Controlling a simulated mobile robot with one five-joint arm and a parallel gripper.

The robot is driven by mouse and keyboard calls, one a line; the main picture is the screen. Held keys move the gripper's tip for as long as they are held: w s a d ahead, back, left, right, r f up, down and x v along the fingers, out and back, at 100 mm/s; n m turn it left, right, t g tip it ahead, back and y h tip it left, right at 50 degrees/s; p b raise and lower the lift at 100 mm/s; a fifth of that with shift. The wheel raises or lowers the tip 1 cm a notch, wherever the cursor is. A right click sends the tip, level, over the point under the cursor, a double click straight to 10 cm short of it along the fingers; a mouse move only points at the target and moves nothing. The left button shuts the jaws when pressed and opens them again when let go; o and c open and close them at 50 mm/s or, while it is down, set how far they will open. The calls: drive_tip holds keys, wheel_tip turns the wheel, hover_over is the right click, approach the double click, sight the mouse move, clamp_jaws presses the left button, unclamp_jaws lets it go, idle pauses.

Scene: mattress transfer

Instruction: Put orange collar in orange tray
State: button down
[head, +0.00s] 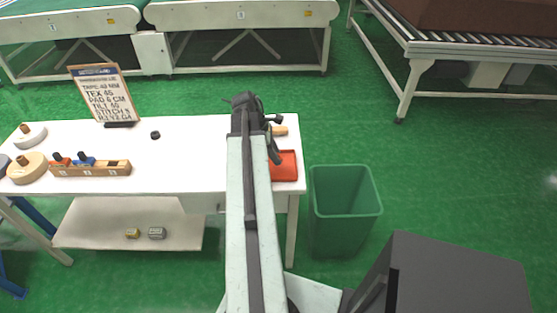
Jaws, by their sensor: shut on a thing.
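The orange tray (288,168) lies at the right end of the white table, partly hidden by my arm and gripper. My dark gripper (275,158) reaches down over the tray's left side. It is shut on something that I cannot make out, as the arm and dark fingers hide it. An orange piece with a dark knob (60,161) sits in the left part of a wooden rack (112,170) at the table's left. I cannot tell whether it is the orange collar. No other orange collar can be made out.
A blue piece (84,160) is in the rack. Round wooden pieces (27,170), a sign (102,95) and a small black ring (155,135) stand on the white table (185,165). A tan piece (280,131) lies behind the tray. A green bin (345,195) stands right of the table.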

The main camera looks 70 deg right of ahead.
sight(282, 166)
drive_tip(key=shift+w+b+x, duration=0.25)
drive_tip(key=shift+b+x, duration=0.75)
drive_tip(key=shift+x, duration=0.05)
drive_tip(key=shift+w+b+x, duration=0.2)
drive_tip(key=shift+b+x, duration=0.8)
drive_tip(key=shift+x, duration=0.05)
drive_tip(key=c, duration=0.9)
unclamp_jaws()
drive_tip(key=shift+d, duration=0.15)
drive_tip(key=shift+c, duration=0.2)
drive_tip(key=p+v, duration=1.1)
drive_tip(key=v, duration=0.1)
drive_tip(key=shift+p, duration=0.3)
drive_tip(key=shift+r, duration=0.1)
